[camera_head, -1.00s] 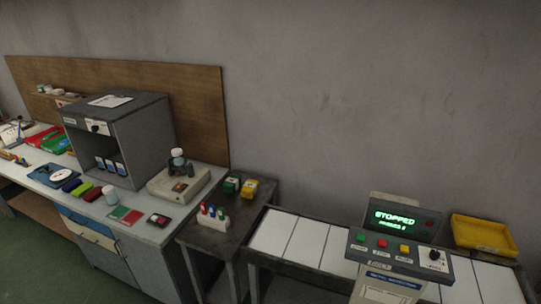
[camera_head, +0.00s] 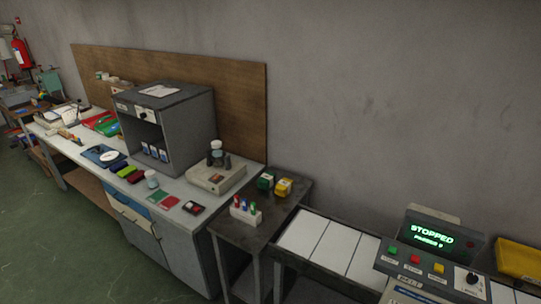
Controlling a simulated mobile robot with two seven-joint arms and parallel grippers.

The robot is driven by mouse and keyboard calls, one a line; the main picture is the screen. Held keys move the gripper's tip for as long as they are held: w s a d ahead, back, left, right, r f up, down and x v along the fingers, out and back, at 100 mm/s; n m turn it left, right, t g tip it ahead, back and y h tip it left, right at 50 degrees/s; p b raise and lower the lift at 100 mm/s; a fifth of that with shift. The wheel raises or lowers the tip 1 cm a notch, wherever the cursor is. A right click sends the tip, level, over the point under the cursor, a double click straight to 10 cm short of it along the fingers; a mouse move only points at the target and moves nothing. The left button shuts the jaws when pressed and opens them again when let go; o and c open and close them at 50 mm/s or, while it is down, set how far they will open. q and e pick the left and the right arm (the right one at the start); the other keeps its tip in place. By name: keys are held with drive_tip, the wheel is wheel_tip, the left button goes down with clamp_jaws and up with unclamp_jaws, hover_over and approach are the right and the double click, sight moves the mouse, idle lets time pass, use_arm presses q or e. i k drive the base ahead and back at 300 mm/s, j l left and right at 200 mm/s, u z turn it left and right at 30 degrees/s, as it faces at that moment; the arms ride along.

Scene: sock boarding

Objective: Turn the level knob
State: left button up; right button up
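Two dark knobs show, and I cannot read a label that tells which is the level knob. One knob (camera_head: 472,278) sits at the right end of the control panel (camera_head: 408,269), at the lower right, beside green, red and yellow buttons. The other knob (camera_head: 143,113) is on a white plate on the upper front of the grey open-fronted cabinet (camera_head: 188,128), on the workbench. A green display (camera_head: 433,236) behind the buttons reads "STOPPED", with a smaller line below that is hard to read. Neither of my grippers is in view.
A device (camera_head: 216,177) with a jar on top stands right of the cabinet. A dark side table (camera_head: 246,229) holds small boxes and coloured bottles. Green floor is clear at left.

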sight(472, 279)
drive_tip(key=z, duration=1.25)
